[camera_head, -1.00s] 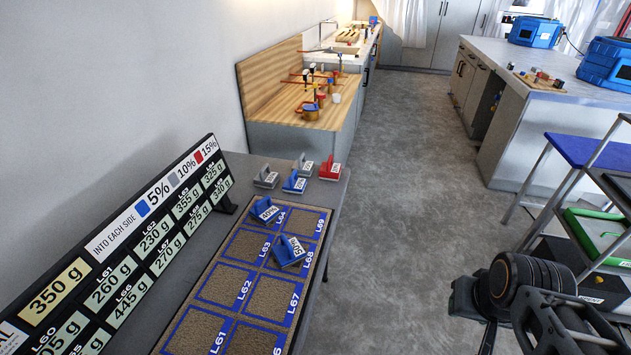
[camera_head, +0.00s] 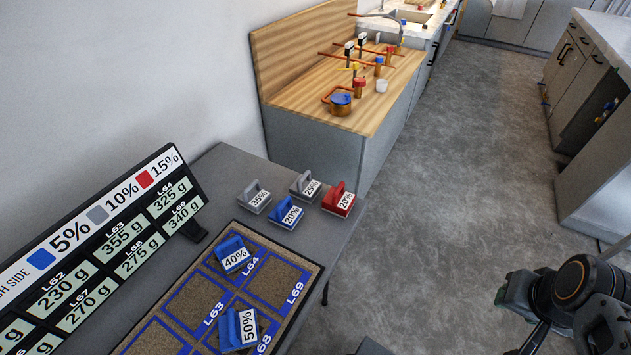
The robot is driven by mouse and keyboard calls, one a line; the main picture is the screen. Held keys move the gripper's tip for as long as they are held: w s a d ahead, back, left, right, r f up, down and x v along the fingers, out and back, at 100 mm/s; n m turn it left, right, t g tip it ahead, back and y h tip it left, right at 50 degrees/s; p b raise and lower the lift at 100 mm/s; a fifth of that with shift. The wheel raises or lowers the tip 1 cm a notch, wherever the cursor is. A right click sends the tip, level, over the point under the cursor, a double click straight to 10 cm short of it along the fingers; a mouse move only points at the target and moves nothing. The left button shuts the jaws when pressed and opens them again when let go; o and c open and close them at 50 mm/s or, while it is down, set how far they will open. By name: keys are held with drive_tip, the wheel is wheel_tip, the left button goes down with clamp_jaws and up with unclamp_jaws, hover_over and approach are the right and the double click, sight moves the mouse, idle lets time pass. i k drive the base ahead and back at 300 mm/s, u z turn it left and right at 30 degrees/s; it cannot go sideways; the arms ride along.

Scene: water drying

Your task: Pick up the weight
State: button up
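Several labelled weights with handles stand on the grey table. A blue 40% weight (camera_head: 232,254) sits on the brown blue-lined board, near cell L64. Behind the board stand a grey 35% weight (camera_head: 254,196), a grey 25% weight (camera_head: 304,186), a blue 20% weight (camera_head: 286,212) and a red 20% weight (camera_head: 339,199). Which weight is meant cannot be told. My arm shows at the lower right, over the floor and apart from all weights. My gripper's fingers cannot be made out clearly.
The board (camera_head: 190,302) lies on the grey table (camera_head: 222,170). A black sign (camera_head: 110,245) with gram values stands along the wall. A wooden-topped counter (camera_head: 395,104) with pipes and valves stands behind. The grey floor (camera_head: 460,150) to the right is open, up to cabinets.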

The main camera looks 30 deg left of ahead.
sight(285, 214)
drive_tip(key=i, duration=1.2)
drive_tip(key=u, duration=4.4)
drive_tip(key=i, duration=0.5)
